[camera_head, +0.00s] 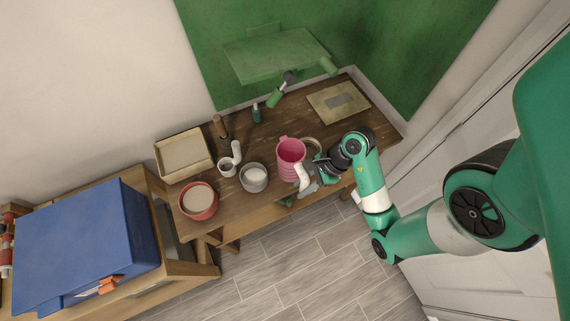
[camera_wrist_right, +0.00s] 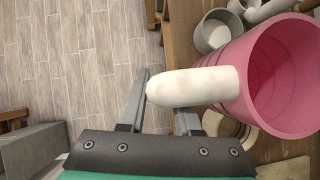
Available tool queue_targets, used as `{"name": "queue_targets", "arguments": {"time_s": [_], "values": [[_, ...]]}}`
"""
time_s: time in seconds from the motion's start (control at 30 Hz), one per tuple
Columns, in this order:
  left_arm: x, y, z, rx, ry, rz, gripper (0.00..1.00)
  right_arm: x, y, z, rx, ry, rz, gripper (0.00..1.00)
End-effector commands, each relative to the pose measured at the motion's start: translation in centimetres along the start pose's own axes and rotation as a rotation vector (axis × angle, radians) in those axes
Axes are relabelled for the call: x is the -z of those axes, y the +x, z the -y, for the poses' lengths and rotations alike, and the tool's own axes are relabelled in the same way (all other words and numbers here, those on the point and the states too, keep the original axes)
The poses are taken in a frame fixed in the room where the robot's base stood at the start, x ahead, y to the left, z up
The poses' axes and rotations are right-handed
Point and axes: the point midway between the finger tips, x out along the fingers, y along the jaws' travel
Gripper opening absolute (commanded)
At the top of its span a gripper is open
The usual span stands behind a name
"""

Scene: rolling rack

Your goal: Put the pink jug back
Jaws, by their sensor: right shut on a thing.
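The pink jug (camera_head: 291,160) is over the front edge area of the wooden table, its open mouth facing up towards the head camera. Its white handle (camera_head: 302,178) points towards my right gripper (camera_head: 311,186). In the right wrist view the jug (camera_wrist_right: 286,80) fills the right side, and its handle (camera_wrist_right: 190,86) lies between the two fingers of my right gripper (camera_wrist_right: 163,100), which is shut on it. I cannot tell whether the jug's base touches the table. My left gripper is not in view.
The wooden table (camera_head: 240,209) also holds a red bowl (camera_head: 198,201), a metal pot (camera_head: 253,177), a white-handled cup (camera_head: 228,167), a shallow tray (camera_head: 184,156) and a flat board (camera_head: 338,102). A ring-shaped item (camera_head: 313,145) is right beside the jug. A blue box (camera_head: 80,245) stands at left.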

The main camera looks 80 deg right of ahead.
Motion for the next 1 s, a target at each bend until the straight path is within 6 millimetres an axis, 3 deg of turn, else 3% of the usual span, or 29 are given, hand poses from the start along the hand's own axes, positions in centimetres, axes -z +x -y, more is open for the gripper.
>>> {"name": "queue_targets", "arguments": {"time_s": [0.2, 0.3, 0.4, 0.77, 1.0], "values": [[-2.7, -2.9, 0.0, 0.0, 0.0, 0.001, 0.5, 1.4, 3.2, 6.3, 0.004, -0.002, 0.001, 0.0], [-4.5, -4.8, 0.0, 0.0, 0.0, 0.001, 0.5, 2.6, 5.4, 7.7, 0.002, -0.002, 0.001, 0.0], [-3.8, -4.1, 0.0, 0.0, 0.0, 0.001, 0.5, 2.7, 5.9, 8.9, -0.003, 0.001, 0.001, 0.0], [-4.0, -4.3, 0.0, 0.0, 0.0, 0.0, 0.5, 3.6, 7.6, 10.6, 0.001, -0.001, 0.001, 0.0], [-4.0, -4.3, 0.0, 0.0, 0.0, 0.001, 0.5, 5.3, 10.3, 10.7, -0.001, -0.001, 0.0, 0.0]]}}
